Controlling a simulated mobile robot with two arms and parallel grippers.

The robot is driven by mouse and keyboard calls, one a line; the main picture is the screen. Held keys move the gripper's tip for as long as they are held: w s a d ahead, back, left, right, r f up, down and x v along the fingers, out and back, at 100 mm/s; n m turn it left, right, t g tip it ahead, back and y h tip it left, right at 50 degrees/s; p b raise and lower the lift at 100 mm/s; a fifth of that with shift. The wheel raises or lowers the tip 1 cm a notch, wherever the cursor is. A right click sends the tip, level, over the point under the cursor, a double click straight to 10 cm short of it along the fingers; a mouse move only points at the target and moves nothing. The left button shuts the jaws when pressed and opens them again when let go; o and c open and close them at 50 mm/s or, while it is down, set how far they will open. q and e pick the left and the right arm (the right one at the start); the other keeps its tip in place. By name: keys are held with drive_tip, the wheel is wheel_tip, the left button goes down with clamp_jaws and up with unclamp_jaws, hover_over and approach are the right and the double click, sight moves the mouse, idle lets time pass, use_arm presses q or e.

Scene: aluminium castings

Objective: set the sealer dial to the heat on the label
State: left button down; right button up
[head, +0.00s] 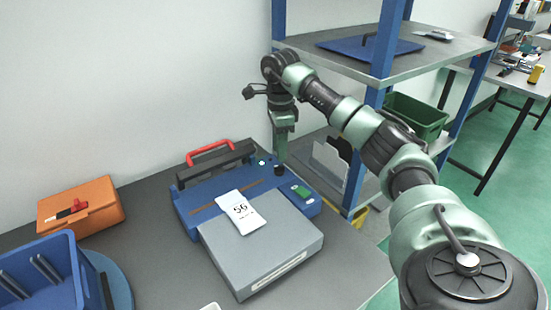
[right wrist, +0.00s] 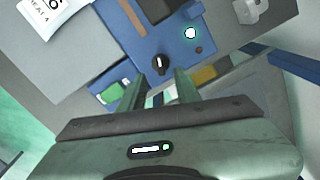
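The blue sealer (head: 187,204) stands on the table with a grey plate in front. Its black dial (head: 279,170) sits on the right of the blue top; in the right wrist view the dial (right wrist: 159,65) has a white pointer mark toward the top of the picture. A white label (head: 241,213) lies on the sealer with a large number, and its small print in the right wrist view (right wrist: 48,14) looks like "HEAT 4". My right gripper (head: 281,153) points down above the dial. Its fingers (right wrist: 160,82) are apart and empty, with the dial between and just beyond the tips. My left gripper is out of view.
A green lamp (head: 262,162) and a green switch (head: 302,191) flank the dial. A red-handled bar (head: 212,160) stands behind. An orange case (head: 82,206) and blue bin (head: 40,272) are at left. A blue shelf post (head: 357,180) stands close at right.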

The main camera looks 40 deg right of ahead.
sight(279, 166)
wheel_tip(279, 166, down, 5)
drive_tip(key=shift+f+p, duration=0.15)
drive_tip(key=shift+p, duration=0.2)
clamp_jaws()
